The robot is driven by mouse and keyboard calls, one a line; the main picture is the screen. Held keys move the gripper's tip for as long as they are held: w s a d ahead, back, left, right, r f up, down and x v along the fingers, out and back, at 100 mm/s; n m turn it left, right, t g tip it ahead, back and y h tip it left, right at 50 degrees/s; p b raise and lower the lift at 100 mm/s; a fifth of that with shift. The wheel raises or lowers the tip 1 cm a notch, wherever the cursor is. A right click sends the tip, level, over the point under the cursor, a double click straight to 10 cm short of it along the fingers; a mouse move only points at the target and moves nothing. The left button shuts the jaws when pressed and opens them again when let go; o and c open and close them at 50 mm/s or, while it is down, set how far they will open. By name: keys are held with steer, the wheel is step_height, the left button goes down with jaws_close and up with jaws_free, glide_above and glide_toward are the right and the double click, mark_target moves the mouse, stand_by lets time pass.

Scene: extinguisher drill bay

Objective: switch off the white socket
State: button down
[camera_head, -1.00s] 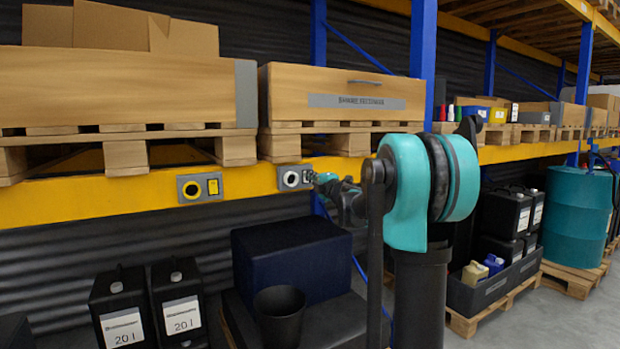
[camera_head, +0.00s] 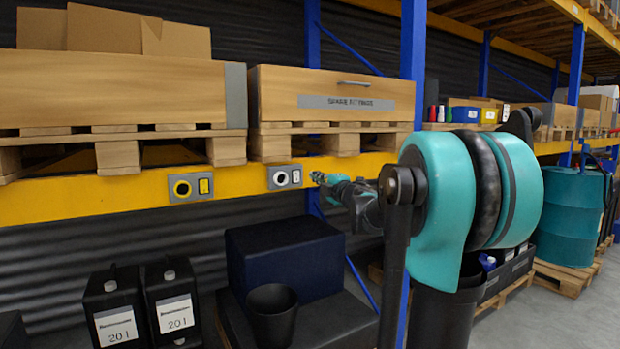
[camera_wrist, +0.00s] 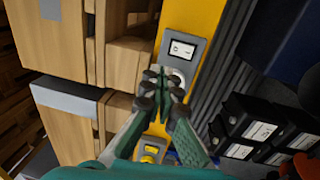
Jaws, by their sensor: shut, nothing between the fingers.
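The white socket (camera_head: 284,178) is a grey plate on the yellow beam, with a round white-ringed outlet and a white rocker beside it. In the wrist view its plate (camera_wrist: 192,42) shows the rocker (camera_wrist: 182,50) clear, while my fingertips partly cover the round outlet. I cannot tell which way the rocker is tipped. My gripper (camera_head: 318,178) is just right of the plate in the head view, with a small gap visible. In the wrist view my gripper (camera_wrist: 164,92) has its fingertips together and empty.
A similar socket with a yellow ring and yellow rocker (camera_head: 190,187) is left on the same beam (camera_head: 100,200); it also shows in the wrist view (camera_wrist: 150,152). Pallets with wooden crates (camera_head: 335,95) sit above. A dark blue box (camera_head: 285,258) and black bin (camera_head: 273,312) stand below.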

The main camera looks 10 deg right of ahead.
steer(key=shift+r+v, duration=0.2)
steer(key=shift+v, duration=0.7)
steer(key=s+d+f+m+g+h, duration=0.2)
steer(key=s+d+f+m+h, duration=0.35)
steer(key=f+m, duration=0.4)
steer(key=s+d+f+m+g+h, duration=0.2)
steer(key=s+d+f+m+h, duration=0.35)
steer(key=s+f+m, duration=0.35)
steer(key=s+a+f+m+g+y, duration=0.1)
steer(key=s+a+f+g, duration=0.2)
steer(key=s+f, duration=0.5)
steer(key=s+a+f+m+g+y, duration=0.1)
steer(key=s+a+f+g, duration=0.2)
steer(key=s+f, duration=0.4)
steer(key=s+a+f+m+g+y, duration=0.1)
steer(key=s+a+f+m+g, duration=0.1)
steer(key=s+f, duration=0.6)
step_height(320, 180, down, 2)
steer(key=shift+s+a+f+g+y, duration=0.2)
steer(key=shift+s+a+g+y, duration=0.2)
steer(key=shift+a+g, duration=0.5)
steer(key=shift+a, duration=0.1)
